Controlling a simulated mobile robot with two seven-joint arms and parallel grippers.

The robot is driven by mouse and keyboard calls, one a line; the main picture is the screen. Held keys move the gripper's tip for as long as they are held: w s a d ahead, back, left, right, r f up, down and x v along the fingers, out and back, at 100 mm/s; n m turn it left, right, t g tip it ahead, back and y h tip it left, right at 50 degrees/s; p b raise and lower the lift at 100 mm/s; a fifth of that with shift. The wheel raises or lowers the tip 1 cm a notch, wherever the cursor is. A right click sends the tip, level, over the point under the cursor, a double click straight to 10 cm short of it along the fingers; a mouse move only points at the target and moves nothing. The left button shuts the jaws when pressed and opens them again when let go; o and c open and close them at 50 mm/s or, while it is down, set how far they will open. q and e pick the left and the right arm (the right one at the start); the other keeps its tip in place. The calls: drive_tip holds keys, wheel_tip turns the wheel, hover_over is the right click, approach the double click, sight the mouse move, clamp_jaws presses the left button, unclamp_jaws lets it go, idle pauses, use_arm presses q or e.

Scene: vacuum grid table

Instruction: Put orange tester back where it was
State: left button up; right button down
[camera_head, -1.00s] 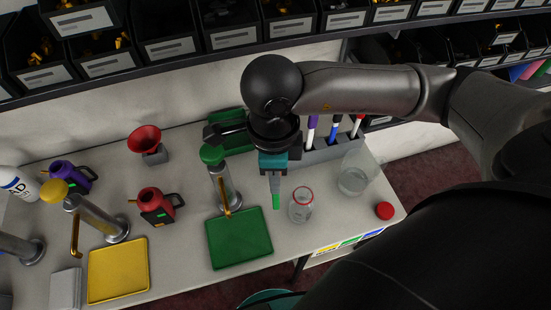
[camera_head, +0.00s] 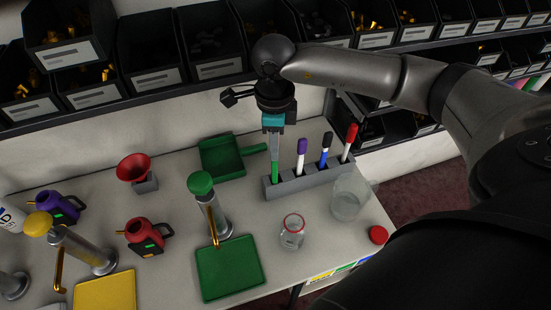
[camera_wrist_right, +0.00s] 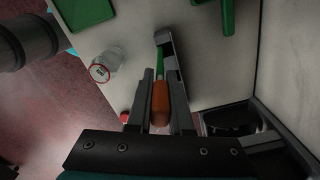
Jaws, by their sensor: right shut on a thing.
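My right gripper (camera_head: 274,156) points down over the left end of the grey rack (camera_head: 318,178) and is shut on the orange tester. The tester's green lower part (camera_head: 275,173) shows below the fingers in the head view, and its orange handle is hidden there. In the right wrist view the orange handle (camera_wrist_right: 161,106) lies between the two fingers (camera_wrist_right: 160,85). The green part reaches the rack (camera_wrist_right: 169,50). I cannot tell whether the tip is inside a slot or just above it. My left gripper is not in view.
A red-rimmed jar (camera_head: 292,232) and a clear beaker (camera_head: 349,198) stand in front. A green dustpan (camera_head: 222,158) lies left. Bins line the shelf behind.

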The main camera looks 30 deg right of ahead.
wheel_tip(320, 180, down, 7)
drive_tip(key=w, duration=0.1)
drive_tip(key=shift+d+b, duration=0.3)
drive_tip(key=shift+d, duration=0.15)
drive_tip(key=shift+f, duration=0.1)
drive_tip(key=shift+f, duration=0.15)
drive_tip(key=c, duration=0.8)
unclamp_jaws()
drive_tip(key=shift+r, duration=0.2)
wheel_tip(320, 180, up, 12)
drive_tip(key=shift+r+p, duration=0.1)
drive_tip(key=shift+p, duration=0.35)
